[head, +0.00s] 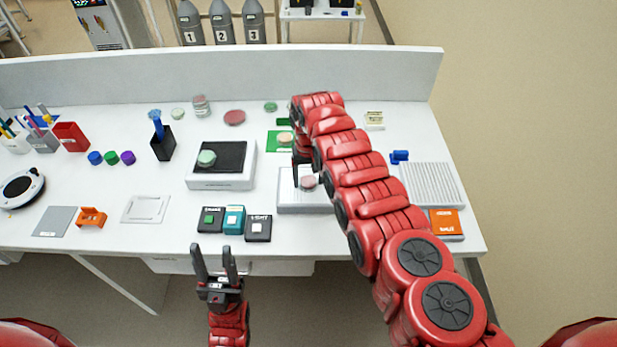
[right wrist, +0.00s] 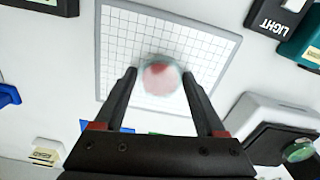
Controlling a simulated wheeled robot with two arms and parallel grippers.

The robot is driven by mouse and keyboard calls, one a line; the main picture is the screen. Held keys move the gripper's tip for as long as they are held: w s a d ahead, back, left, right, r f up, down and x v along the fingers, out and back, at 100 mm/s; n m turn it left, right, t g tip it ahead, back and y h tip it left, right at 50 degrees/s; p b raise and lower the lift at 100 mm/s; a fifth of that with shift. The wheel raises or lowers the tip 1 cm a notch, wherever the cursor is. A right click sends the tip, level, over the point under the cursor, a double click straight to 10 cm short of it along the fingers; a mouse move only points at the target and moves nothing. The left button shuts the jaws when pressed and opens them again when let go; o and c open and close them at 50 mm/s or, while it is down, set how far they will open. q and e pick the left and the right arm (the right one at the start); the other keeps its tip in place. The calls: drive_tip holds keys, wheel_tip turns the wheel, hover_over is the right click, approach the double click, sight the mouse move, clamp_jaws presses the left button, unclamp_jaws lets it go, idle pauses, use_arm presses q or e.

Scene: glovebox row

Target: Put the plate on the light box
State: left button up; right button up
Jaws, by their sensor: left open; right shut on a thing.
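The plate, a small round clear dish with pink-red contents (head: 308,183), is at the fingertips of my right gripper (head: 302,182). In the right wrist view the plate (right wrist: 161,77) sits between the two fingers (right wrist: 160,78), which are shut on it. Under it is the light box (head: 290,205), a pale flat box with a gridded top and grey rim, also in the right wrist view (right wrist: 120,50). The plate is over the grid; I cannot tell whether it touches it. My left gripper (head: 214,250) is open and empty, before the table's front edge.
A box labelled LIGHT (head: 258,228) and other button boxes (head: 211,220) stand left of the light box. A white device with a dark top and green dish (head: 222,180) is behind them. A green mat (head: 275,143) lies behind the light box. A ribbed grey tray (head: 432,186) is at right.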

drive_tip(key=shift+f, duration=0.15)
drive_tip(key=o, duration=1.3)
drive_tip(key=shift+r, duration=0.5)
wheel_tip(320, 180, up, 11)
drive_tip(key=b, duration=0.3)
drive_tip(key=shift+r, duration=0.1)
